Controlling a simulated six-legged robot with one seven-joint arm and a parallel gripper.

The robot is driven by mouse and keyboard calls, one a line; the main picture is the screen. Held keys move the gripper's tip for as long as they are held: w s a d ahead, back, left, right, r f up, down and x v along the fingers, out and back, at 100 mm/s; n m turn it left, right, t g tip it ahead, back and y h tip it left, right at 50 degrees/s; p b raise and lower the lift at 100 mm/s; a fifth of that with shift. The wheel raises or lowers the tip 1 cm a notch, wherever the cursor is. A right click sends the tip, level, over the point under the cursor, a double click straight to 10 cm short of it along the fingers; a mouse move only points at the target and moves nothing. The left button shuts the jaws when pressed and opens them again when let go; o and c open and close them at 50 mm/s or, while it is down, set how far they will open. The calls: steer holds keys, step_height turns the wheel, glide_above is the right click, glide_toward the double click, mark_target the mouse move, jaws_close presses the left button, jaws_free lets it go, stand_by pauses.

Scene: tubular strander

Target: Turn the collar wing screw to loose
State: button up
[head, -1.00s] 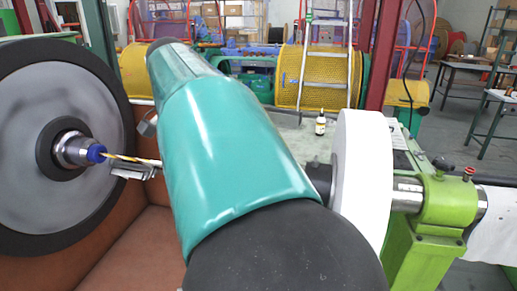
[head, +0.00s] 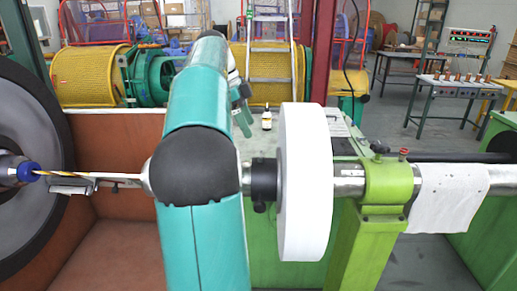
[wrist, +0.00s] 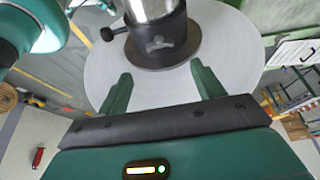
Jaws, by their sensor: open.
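A black collar (head: 263,180) sits on the shaft against the left face of a white disc (head: 305,180). In the wrist view the collar (wrist: 150,55) is at the top, with a small grey wing-shaped piece (wrist: 158,44) on its near side. A dark knob (wrist: 108,34) sticks out to its left; a dark knob also hangs below the collar in the head view (head: 259,207). I cannot tell for sure which is the wing screw. My gripper (wrist: 163,86) is open and empty, its green fingers apart in front of the disc, short of the collar. It is partly hidden in the head view (head: 241,108).
A green bearing block (head: 385,182) with a dark knob (head: 380,150) and a red knob (head: 403,153) holds the shaft on the right. A dark-rimmed wheel (head: 30,190) stands at left. A small bottle (head: 266,119) stands on the bench behind.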

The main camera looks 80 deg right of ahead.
mark_target(261, 152)
steer(key=x, duration=0.9)
steer(key=c, duration=1)
